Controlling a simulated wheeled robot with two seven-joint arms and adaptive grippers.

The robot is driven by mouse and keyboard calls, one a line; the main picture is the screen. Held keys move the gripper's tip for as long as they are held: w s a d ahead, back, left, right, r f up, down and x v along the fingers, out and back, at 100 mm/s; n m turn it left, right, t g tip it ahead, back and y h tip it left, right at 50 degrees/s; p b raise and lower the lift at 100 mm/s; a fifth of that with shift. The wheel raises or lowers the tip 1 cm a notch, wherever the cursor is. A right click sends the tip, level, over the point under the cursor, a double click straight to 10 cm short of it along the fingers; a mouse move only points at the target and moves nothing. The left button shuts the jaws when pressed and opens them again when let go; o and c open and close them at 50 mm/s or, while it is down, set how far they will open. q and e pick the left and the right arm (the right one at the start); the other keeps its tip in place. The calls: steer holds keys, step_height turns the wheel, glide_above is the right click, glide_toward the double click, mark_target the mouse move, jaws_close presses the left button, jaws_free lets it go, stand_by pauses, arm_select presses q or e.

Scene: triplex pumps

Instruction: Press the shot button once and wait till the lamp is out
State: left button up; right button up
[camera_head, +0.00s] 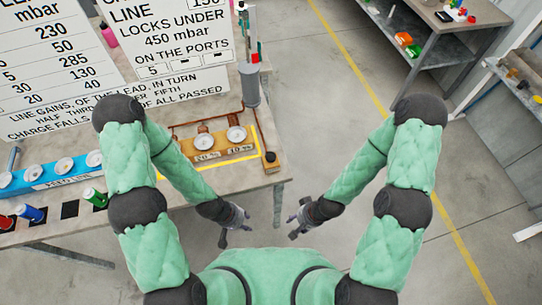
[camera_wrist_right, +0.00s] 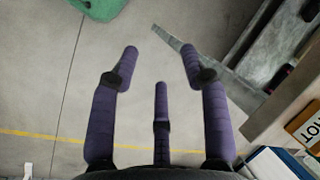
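I cannot clearly pick out the shot button or its lamp. In the head view a small red part (camera_head: 255,58) sits on the upright stand at the table's back right, above a grey cylinder (camera_head: 250,84). A black knob (camera_head: 270,157) is at the right end of the yellow-edged gauge area. My left gripper (camera_head: 234,232) hangs in front of the table's right edge, empty, its fingers apart. My right gripper (camera_head: 294,222) is beside it over the floor. In the right wrist view its purple fingers (camera_wrist_right: 160,66) are spread with nothing between them.
The table (camera_head: 235,192) carries printed boards (camera_head: 170,50), a blue gauge block (camera_head: 45,178), a wooden gauge block (camera_head: 212,147) and coloured cylinders (camera_head: 95,198). A shelf bench (camera_head: 440,50) stands at the back right. Open floor (camera_head: 330,120) with a yellow line lies between.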

jaws_close()
stand_by(1.0)
